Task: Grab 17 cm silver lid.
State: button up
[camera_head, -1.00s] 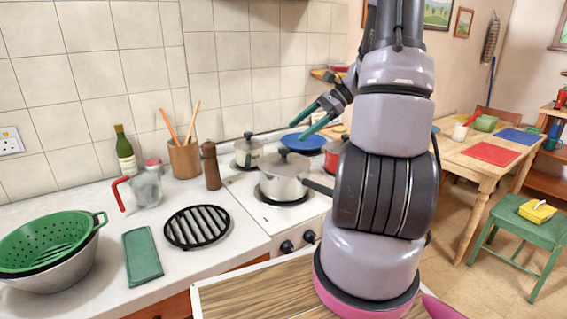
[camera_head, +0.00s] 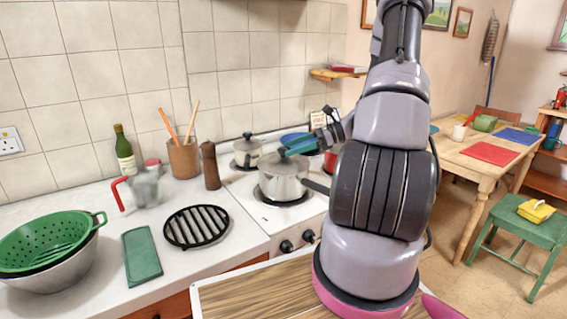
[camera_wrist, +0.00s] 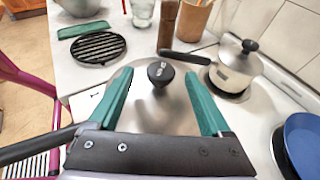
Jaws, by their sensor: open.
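The silver lid (camera_head: 268,161) with a dark knob lies on the silver pot (camera_head: 285,188) on the front of the stove. In the wrist view the lid (camera_wrist: 150,112) fills the middle, and its black knob (camera_wrist: 160,74) shows between the two green fingers. My gripper (camera_head: 290,149) is just above the lid, with its fingers open on either side of the knob (camera_wrist: 157,75). It holds nothing. In the head view the fingers hide part of the lid and its knob. I cannot tell whether the fingers touch the lid.
A smaller lidded pot (camera_head: 248,151) stands behind on the stove, with a blue plate (camera_head: 293,138) and a red pot (camera_head: 331,160) near my arm. A pepper mill (camera_head: 210,165), utensil pot (camera_head: 184,158) and black trivet (camera_head: 196,227) are left on the counter.

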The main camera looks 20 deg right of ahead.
aim_at(284, 148)
jog(key=x, duration=0.3)
jog(key=shift+w+a, duration=0.15)
jog(key=shift+a, duration=0.05)
grip_shut()
jog(key=shift+r, duration=0.15)
